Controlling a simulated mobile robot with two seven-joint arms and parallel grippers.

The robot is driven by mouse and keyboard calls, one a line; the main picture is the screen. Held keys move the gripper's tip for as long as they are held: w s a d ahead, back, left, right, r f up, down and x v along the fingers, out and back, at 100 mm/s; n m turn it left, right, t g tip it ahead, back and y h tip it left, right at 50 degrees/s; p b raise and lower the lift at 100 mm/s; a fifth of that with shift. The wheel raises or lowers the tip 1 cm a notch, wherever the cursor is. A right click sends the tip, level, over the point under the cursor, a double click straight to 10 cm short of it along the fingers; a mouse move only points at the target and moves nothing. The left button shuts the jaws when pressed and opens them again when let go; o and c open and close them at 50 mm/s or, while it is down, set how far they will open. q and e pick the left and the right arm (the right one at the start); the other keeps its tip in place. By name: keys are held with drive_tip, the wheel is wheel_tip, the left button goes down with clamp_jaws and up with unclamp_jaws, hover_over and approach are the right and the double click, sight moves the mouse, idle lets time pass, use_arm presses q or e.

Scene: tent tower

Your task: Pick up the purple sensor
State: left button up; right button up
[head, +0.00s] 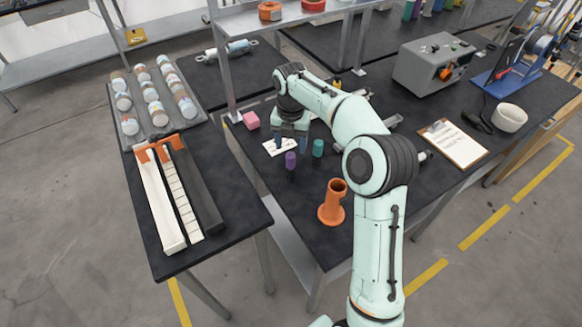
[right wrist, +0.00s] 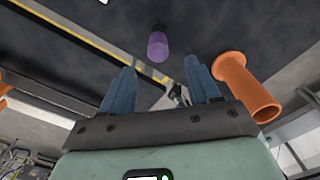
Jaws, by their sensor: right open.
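The purple sensor (head: 290,160), a small upright cylinder, stands on the black table. It also shows in the right wrist view (right wrist: 158,46), beyond the fingertips and roughly centred between them. My right gripper (head: 303,144) is just behind and above the purple sensor, with its blue fingers apart and nothing between them. In the right wrist view the fingers (right wrist: 161,82) are spread and do not touch the sensor. My left gripper is not seen.
A teal cylinder (head: 318,148) stands just right of the purple sensor. An orange flanged tube (head: 332,203) stands nearer the front edge. A white card (head: 280,146) and a pink block (head: 251,120) lie to the left. A grey box (head: 433,65) is further right.

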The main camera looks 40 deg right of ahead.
sight(291, 154)
wheel_tip(291, 154, down, 2)
drive_tip(key=shift+w+f, duration=0.15)
drive_tip(key=shift+f, duration=0.05)
wheel_tip(291, 154, down, 4)
drive_tip(key=shift+d+f+b, duration=0.15)
drive_tip(key=shift+f+b, duration=0.1)
drive_tip(key=shift+b, duration=0.1)
drive_tip(key=shift+w, duration=0.1)
clamp_jaws()
